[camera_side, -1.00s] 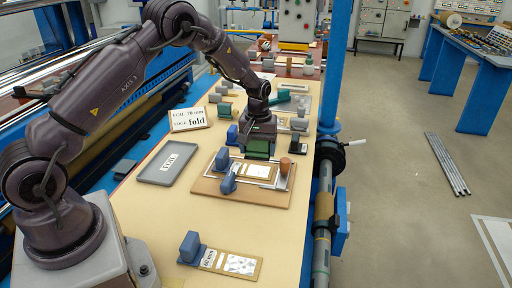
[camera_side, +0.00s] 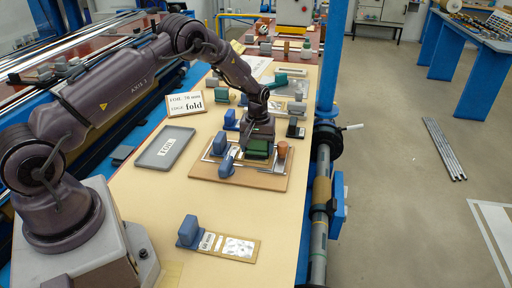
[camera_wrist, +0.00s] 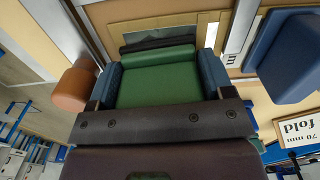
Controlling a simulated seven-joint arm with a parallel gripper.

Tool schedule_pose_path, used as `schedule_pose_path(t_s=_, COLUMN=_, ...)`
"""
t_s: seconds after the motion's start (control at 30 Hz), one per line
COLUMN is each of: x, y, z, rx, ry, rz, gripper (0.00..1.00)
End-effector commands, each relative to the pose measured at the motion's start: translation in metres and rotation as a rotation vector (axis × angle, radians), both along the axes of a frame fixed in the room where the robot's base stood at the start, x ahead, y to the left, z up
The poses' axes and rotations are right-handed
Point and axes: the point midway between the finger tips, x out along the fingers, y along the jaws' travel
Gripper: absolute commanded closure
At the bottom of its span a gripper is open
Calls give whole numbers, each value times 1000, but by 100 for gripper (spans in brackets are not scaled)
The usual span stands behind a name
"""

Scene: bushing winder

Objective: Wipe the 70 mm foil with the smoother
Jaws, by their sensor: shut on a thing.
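The smoother, a green block (camera_side: 257,149), is held between the two blue-tipped fingers of my gripper (camera_side: 259,139). It fills the middle of the wrist view (camera_wrist: 158,80), with a dark strip along its far edge. It is over the foil area of the brown board (camera_side: 240,180); whether it touches the foil I cannot tell. Part of a pale panel in a tan border (camera_wrist: 185,28), apparently the foil, shows beyond the smoother in the wrist view. The rest is hidden. A sign (camera_side: 186,104) reads "FOIL 70 mm, EDGE fold".
A blue block (camera_side: 226,163) stands on the board left of the smoother, and a brown knob (camera_side: 282,149) stands right. A grey tray (camera_side: 165,148) labelled FOIL lies left. A blue-handled plate (camera_side: 222,245) lies nearer. Several blocks crowd the table's far part.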

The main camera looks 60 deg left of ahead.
Motion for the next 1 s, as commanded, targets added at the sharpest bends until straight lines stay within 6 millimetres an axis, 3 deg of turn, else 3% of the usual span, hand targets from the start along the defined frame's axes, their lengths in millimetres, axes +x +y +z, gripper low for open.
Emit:
schedule_pose_path(t_s=0.17, x=9, y=10, z=-1, rx=1, ry=1, rz=0, gripper=48)
schedule_pose_path(t_s=0.57, x=-19, y=-18, z=0, rx=0, ry=4, rz=-1, gripper=48)
schedule_pose_path(t_s=0.63, x=-23, y=-15, z=0, rx=0, ry=3, rz=2, gripper=48)
schedule_pose_path(t_s=1.0, x=4, y=9, z=-1, rx=1, ry=1, rz=1, gripper=48)
